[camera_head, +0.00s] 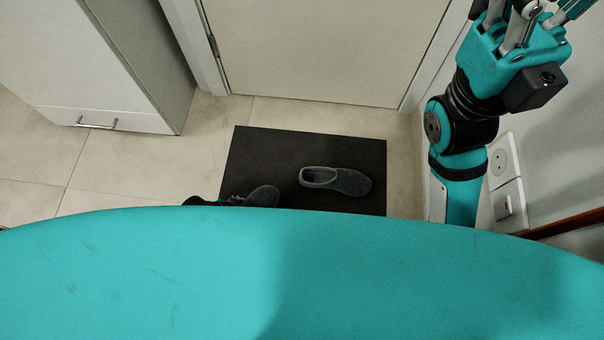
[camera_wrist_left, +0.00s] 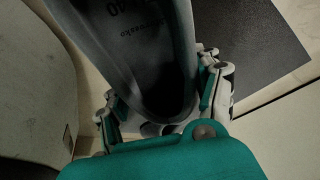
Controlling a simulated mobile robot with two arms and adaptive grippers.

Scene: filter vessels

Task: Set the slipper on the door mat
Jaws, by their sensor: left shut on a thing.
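The dark door mat (camera_head: 265,150) lies on the floor before the door. One dark grey slipper (camera_head: 350,183) rests on its right part, toe to the right. A second slipper (camera_head: 264,196) shows at the mat's lower left, partly hidden by my teal body. In the left wrist view my left gripper (camera_wrist_left: 160,105) is shut on this slipper (camera_wrist_left: 140,40), with fingers on both sides of its heel end. The mat (camera_wrist_left: 250,40) shows beyond it. Whether the held slipper touches the mat cannot be told. My right gripper (camera_head: 522,22) is raised at the upper right, its fingertips cut off.
A closed door (camera_head: 325,50) stands behind the mat. A pale cabinet (camera_head: 90,60) with a handle stands at the left. Wall sockets (camera_head: 502,160) are at the right. Tiled floor (camera_head: 140,170) left of the mat is clear.

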